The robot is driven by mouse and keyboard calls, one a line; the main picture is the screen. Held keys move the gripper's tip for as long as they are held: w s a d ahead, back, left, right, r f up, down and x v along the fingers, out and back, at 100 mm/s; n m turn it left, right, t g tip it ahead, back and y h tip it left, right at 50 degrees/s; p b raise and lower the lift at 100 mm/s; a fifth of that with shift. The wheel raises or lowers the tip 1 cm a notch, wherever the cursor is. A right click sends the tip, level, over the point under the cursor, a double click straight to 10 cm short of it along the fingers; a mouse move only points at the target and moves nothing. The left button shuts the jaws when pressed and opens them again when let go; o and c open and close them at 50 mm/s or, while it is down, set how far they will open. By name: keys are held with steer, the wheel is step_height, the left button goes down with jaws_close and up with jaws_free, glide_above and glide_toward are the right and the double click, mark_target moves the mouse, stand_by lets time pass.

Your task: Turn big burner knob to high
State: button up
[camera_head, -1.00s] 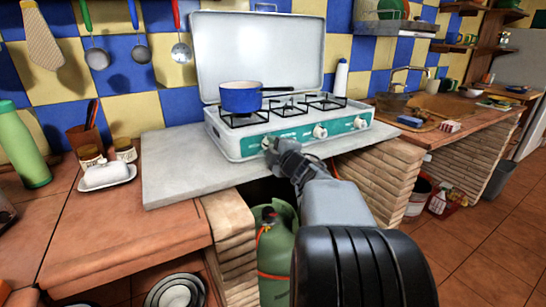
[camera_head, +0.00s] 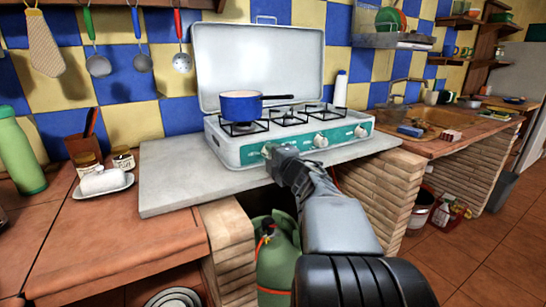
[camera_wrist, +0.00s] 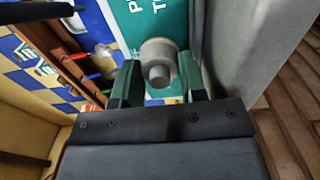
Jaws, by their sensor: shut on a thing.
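The white camping stove (camera_head: 236,155) has a green front panel (camera_head: 343,136) with knobs along it. The leftmost knob is mostly hidden behind my gripper (camera_head: 269,151) in the head view. In the wrist view this grey knob (camera_wrist: 158,60) sits between the two fingers of my gripper (camera_wrist: 158,84), which is shut on it. Part of the panel lettering shows beside it. The middle knob (camera_head: 320,140) and right knob (camera_head: 360,131) are untouched. The setting the held knob points to cannot be read.
A blue pot (camera_head: 240,106) stands on the left burner, with its handle to the right. The stove lid (camera_head: 258,65) is raised. A green gas cylinder (camera_head: 277,255) stands under the counter slab (camera_head: 175,170). A white bottle (camera_head: 340,90) stands right of the lid.

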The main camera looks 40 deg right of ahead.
steer(key=o, duration=0.9)
steer(key=shift+s+a+p, duration=0.3)
steer(key=shift+s+p, duration=0.25)
steer(key=shift+s, duration=1.7)
steer(key=shift+s+a+p, duration=0.35)
steer(key=shift+s+p, duration=0.15)
steer(key=shift+s, duration=1.8)
steer(key=shift+s+a+p, duration=0.3)
steer(key=shift+s+p, duration=0.25)
steer(key=shift+s, duration=1.7)
